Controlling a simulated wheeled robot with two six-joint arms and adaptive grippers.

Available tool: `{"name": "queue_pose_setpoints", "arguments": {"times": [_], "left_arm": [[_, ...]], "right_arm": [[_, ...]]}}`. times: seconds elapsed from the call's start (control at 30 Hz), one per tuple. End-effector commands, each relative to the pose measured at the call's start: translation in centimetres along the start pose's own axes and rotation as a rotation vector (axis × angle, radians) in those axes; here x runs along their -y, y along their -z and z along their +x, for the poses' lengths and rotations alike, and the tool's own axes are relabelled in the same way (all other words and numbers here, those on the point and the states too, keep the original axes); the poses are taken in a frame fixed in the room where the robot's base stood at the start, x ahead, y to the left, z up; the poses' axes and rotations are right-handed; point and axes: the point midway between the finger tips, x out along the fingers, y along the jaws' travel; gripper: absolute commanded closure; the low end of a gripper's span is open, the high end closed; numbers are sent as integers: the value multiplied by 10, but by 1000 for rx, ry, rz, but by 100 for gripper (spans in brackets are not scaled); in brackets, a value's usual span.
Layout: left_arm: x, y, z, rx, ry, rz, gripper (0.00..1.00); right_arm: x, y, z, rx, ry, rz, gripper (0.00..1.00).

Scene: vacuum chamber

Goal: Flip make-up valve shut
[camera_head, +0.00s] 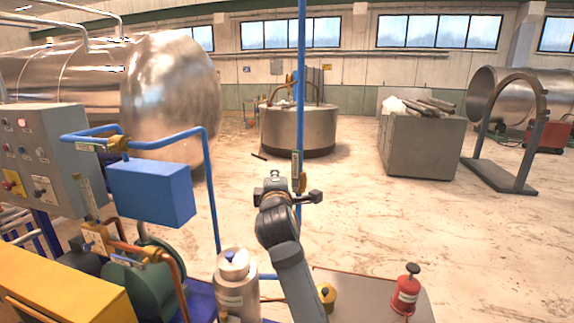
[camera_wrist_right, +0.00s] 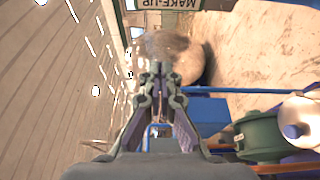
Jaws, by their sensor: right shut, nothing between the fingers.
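The vertical blue pipe (camera_head: 302,70) carries a brass valve body (camera_head: 301,183) with a narrow grey upright piece (camera_head: 296,164) along the pipe; I cannot tell whether this is its lever or a tag. My right gripper (camera_head: 275,178) is at the left of this valve, close to it in the picture. In the right wrist view a MAKE-UP label (camera_wrist_right: 176,4) shows at the top edge, upside down, beyond the fingertips. My right gripper (camera_wrist_right: 159,70) is shut and empty there. Contact with the valve is not visible. My left gripper is not in view.
A blue box (camera_head: 152,192), blue piping and a grey control panel (camera_head: 40,155) stand at the left. A steel canister (camera_head: 237,285) and a red canister (camera_head: 406,290) are in front. A round steel tank (camera_head: 299,130) stands behind.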

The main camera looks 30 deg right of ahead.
Motion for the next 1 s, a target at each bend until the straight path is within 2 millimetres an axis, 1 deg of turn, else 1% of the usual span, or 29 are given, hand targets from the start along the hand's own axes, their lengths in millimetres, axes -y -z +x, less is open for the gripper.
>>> {"name": "queue_pose_setpoints", "arguments": {"times": [0.03,0.07,0.2,0.3,0.4,0.47,0.5,0.6,0.7,0.83,1.0], "left_arm": [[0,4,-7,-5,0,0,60],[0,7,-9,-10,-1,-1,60],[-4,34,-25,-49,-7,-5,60],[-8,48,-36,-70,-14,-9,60],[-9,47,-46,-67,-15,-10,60],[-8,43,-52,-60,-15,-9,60],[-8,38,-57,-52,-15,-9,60],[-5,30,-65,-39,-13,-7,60],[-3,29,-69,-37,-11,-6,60],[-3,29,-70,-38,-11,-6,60],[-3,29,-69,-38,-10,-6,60]], "right_arm": [[-3,0,7,2,1,-4,100],[-4,-1,12,2,1,-5,100],[-6,-1,42,3,2,-4,100],[-6,-1,64,2,3,-3,100],[-6,-1,86,2,3,-1,100],[-5,-3,95,3,3,-2,100],[-5,-12,90,3,1,-4,100],[-4,-25,84,1,1,-4,100],[-3,-34,81,1,0,-2,100],[-1,-38,79,0,1,1,100],[0,-38,79,0,1,2,100]]}}
